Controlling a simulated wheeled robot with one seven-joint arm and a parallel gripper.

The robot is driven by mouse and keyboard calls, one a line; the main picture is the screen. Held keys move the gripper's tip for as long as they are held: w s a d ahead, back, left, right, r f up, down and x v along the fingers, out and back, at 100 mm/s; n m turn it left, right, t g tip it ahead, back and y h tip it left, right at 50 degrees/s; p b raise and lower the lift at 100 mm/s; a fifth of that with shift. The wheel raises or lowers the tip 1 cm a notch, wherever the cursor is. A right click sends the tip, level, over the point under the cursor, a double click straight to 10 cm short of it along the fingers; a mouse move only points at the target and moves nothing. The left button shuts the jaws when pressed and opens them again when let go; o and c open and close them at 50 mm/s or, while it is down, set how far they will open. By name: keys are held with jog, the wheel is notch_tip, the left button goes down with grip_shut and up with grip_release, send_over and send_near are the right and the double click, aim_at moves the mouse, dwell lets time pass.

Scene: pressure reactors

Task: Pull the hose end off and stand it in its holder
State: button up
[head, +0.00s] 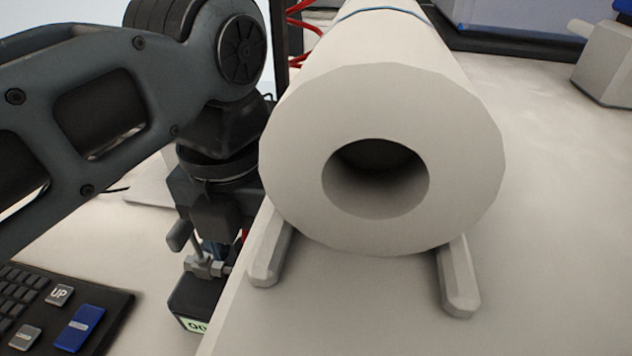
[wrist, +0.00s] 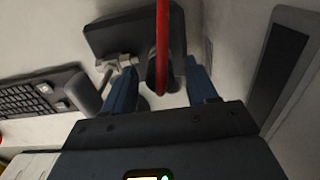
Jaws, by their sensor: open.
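A red hose (wrist: 163,40) runs down the middle of the wrist view to a dark, rounded end piece (wrist: 151,74). My gripper (wrist: 163,72) is open, with one blue finger on each side of the hose and its end. I cannot tell whether either finger touches them. A pale metal fitting (wrist: 112,66) sits just left of the fingers. In the head view, the fitting (head: 205,265) stands on a small black box with a green display (head: 196,324), below my wrist. My gripper is mostly hidden there. I cannot make out the holder.
A large pale hollow cylinder (head: 470,150) lies on two feet close to the right of my arm. A keypad (head: 60,310) lies at lower left; it also shows in the wrist view (wrist: 40,98). The pale surface right of the cylinder is largely clear.

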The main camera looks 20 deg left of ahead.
notch_tip(320, 180, down, 2)
jog(key=shift+f+b, duration=0.15)
jog(key=shift+b, duration=0.5)
jog(key=shift+b, duration=0.5)
dwell(0.6)
jog(key=shift+c, duration=0.2)
grip_shut()
dwell(0.5)
jog(key=shift+r, duration=0.25)
jog(key=shift+r+p, duration=1.05)
jog(key=shift+r, duration=1.8)
jog(key=shift+s, duration=0.1)
